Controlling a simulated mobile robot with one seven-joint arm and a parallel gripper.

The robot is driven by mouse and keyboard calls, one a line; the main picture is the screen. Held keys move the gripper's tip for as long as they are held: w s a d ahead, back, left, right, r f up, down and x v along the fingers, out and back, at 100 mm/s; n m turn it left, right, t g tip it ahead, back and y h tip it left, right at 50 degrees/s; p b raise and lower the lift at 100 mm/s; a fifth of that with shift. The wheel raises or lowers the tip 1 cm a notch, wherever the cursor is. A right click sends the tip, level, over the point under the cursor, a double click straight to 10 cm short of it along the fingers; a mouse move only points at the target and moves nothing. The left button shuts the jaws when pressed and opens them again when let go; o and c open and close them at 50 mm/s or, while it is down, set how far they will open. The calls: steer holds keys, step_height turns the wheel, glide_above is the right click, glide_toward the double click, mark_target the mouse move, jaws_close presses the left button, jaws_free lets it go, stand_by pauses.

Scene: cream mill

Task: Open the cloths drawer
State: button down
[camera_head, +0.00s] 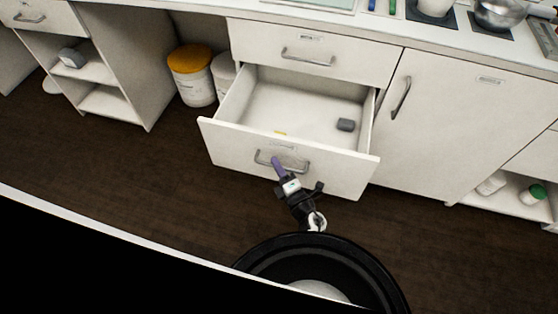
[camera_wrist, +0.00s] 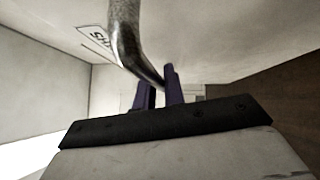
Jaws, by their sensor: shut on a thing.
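A white lower drawer (camera_head: 225,139) stands pulled out from the cabinet in the head view. Inside it lie a small dark grey block (camera_head: 346,125) and a small yellow item (camera_head: 280,133). My gripper (camera_head: 277,162) is at the drawer's front, its purple fingers shut on the metal bar handle (camera_head: 300,168). In the wrist view the handle (camera_wrist: 126,40) runs down between the fingers (camera_wrist: 158,92). Part of a label (camera_wrist: 98,40) shows on the drawer front there, too little to read the whole word.
A closed drawer (camera_head: 260,45) is above the open one, and a closed cabinet door (camera_head: 435,110) is to its right. The dark floor (camera_head: 120,170) in front is clear.

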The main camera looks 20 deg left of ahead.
steer(key=shift+s, duration=0.15)
steer(key=c, duration=1.5)
jaws_free()
